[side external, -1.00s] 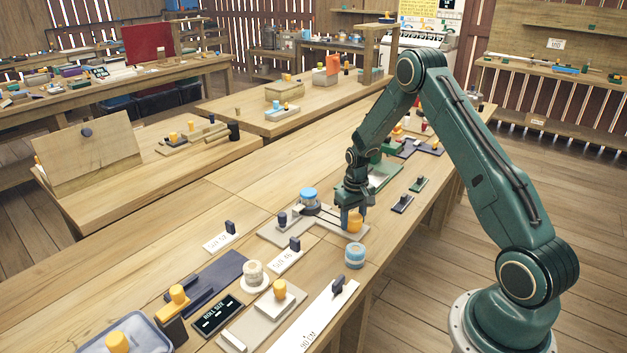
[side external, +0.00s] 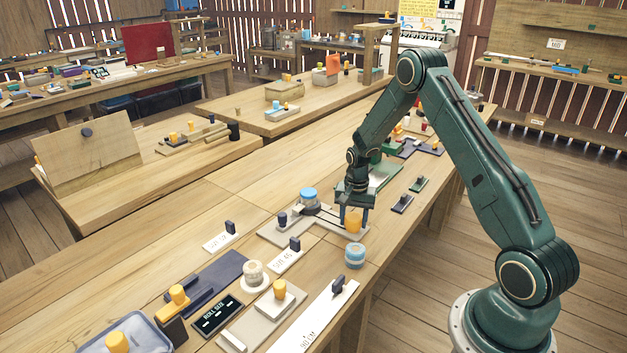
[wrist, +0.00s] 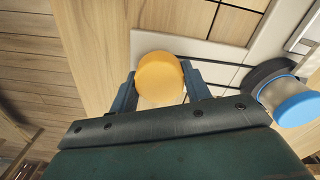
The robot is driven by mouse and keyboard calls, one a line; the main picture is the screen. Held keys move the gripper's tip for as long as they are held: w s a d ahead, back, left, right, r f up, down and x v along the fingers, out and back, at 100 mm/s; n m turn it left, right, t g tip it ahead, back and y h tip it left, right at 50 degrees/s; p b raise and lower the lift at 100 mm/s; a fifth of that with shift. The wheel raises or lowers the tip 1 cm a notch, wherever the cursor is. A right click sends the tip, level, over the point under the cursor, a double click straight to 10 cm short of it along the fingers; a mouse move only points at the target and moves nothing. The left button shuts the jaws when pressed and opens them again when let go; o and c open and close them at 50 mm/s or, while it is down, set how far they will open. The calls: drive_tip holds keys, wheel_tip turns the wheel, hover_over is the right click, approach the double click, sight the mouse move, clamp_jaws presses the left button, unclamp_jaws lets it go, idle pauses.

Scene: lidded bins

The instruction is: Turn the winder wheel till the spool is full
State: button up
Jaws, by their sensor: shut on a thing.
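The winder (side external: 270,236) is a pale grey plate on the bench, with a blue-topped spool (side external: 308,197) and a dark flat part beside it. A yellow round knob, seemingly the winder's handle (side external: 354,221), stands at its right end. My gripper (side external: 354,222) points down over the knob, with one finger on each side, shut on it. In the wrist view the yellow knob (wrist: 160,78) sits between the two fingers, and the blue-topped spool (wrist: 297,103) is at right. How full the spool is cannot be told.
A blue-and-white roll (side external: 355,256) stands close in front of the winder, near the bench edge. A cream roll (side external: 253,274), a dark display panel (side external: 217,315), and white label strips (side external: 316,318) lie nearer the camera.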

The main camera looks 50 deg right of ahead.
sight(354, 216)
drive_tip(key=shift+m, duration=0.3)
drive_tip(key=o, duration=1)
drive_tip(key=shift+c, duration=0.2)
drive_tip(key=shift+r, duration=0.1)
wheel_tip(354, 216, up, 14)
idle(0.5)
